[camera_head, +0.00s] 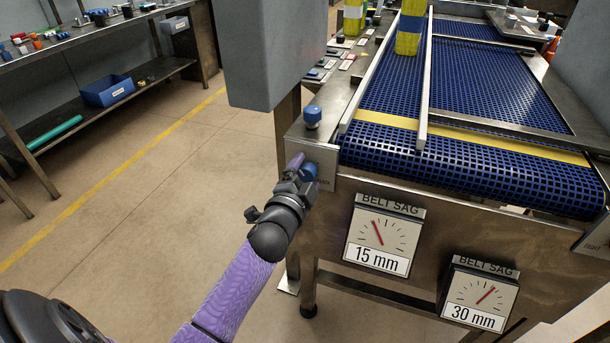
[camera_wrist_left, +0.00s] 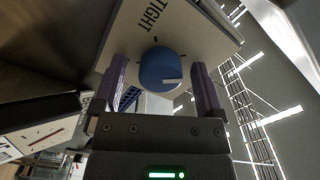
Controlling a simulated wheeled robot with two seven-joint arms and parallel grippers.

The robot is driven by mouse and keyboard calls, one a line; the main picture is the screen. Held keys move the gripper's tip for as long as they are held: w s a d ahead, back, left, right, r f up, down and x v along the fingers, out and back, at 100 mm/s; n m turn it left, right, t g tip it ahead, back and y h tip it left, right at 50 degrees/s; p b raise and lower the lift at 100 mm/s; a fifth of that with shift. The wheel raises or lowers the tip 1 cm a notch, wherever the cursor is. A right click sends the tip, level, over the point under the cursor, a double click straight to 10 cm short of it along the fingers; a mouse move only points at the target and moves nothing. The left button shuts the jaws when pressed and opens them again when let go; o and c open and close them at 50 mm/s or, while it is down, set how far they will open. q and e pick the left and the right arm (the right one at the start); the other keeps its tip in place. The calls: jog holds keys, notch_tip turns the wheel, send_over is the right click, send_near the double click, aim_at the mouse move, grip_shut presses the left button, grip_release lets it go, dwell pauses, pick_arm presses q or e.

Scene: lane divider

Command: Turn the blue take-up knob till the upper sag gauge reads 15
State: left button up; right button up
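The blue take-up knob (camera_head: 309,170) sits on the plate at the conveyor's near left corner. In the left wrist view the knob (camera_wrist_left: 160,68) has a white mark on its lower right, and its plate reads "TIGHT". My left gripper (camera_head: 298,178) is at the knob; in the left wrist view its purple fingers (camera_wrist_left: 158,84) are open, one on each side of the knob, with visible gaps. The upper sag gauge (camera_head: 384,235) reads 15 mm, its needle leaning up-left. My right gripper is not in view.
Another blue knob (camera_head: 312,116) stands on top of the conveyor corner. The blue mesh belt (camera_head: 460,160) carries yellow blocks beside a metal lane divider (camera_head: 427,80). A workbench (camera_head: 100,35) with a blue bin (camera_head: 107,90) stands at left. Open floor lies between.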

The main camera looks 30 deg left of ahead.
pick_arm(q)
jog(key=shift+s, duration=0.1)
jog(key=p+v, duration=0.2)
jog(key=v, duration=0.7)
jog(key=shift+s, duration=0.35)
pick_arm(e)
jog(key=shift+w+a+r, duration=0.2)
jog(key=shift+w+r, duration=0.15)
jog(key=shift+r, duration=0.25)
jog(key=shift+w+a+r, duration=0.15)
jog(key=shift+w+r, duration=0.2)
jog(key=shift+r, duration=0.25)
